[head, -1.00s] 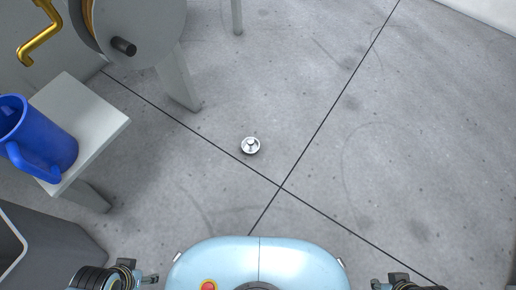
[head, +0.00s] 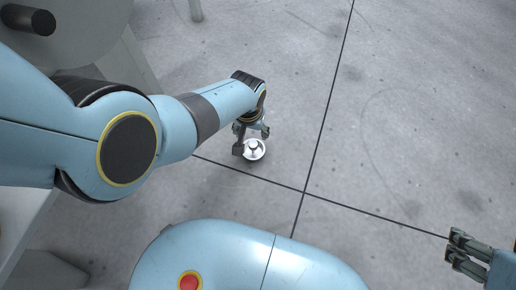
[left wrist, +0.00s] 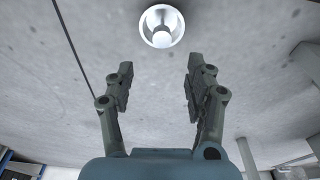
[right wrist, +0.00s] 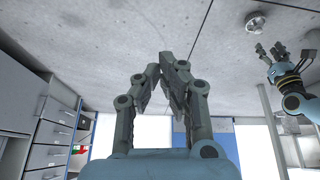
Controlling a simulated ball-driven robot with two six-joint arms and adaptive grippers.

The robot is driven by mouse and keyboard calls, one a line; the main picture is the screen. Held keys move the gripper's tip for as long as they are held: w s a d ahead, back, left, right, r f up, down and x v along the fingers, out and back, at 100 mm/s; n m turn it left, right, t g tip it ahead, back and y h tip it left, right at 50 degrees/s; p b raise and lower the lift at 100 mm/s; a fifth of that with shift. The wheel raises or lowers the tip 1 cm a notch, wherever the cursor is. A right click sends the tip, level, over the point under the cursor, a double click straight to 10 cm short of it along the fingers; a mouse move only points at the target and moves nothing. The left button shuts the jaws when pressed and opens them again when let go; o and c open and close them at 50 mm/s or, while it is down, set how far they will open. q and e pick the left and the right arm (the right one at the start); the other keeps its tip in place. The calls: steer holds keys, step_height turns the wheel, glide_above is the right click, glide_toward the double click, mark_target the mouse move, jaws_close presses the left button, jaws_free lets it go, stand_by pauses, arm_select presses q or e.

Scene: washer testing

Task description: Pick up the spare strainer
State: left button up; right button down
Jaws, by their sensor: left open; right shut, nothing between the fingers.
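The spare strainer (head: 254,150) is a small round silver cup with a central knob, lying on the grey floor. It shows in the left wrist view (left wrist: 161,27), ahead of the open fingertips, and in the right wrist view (right wrist: 256,22). My left gripper (head: 252,140) is open and empty right by the strainer, partly overlapping it in the head view; its fingers stand apart in the left wrist view (left wrist: 158,75). My right gripper (head: 452,250) is shut and empty, well to the right of the strainer; its fingertips meet in the right wrist view (right wrist: 167,62).
A grey machine with a dark knob (head: 30,19) stands at the upper left, partly behind my left arm. A pale bench (head: 22,225) is at the left edge. Drawers (right wrist: 50,135) show in the right wrist view. The floor around and right of the strainer is clear.

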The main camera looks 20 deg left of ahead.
mark_target(253, 143)
arm_select(q)
step_height(253, 143, down, 2)
steer(key=shift+f+b, duration=0.15)
steer(key=shift+b, duration=0.65)
steer(key=shift+w+f+b, duration=0.1)
steer(key=shift+f+b, duration=0.45)
steer(key=shift+f, duration=0.15)
steer(key=shift+w+f+b, duration=0.1)
steer(key=shift+f+b, duration=0.35)
steer(key=shift+f, duration=0.1)
steer(key=shift+w+f, duration=0.1)
steer(key=shift+f, duration=0.15)
arm_select(e)
steer(key=f+t, duration=0.5)
steer(key=shift+w+a+f, duration=0.15)
steer(key=shift+w+f, duration=0.05)
steer(key=shift+f, duration=0.15)
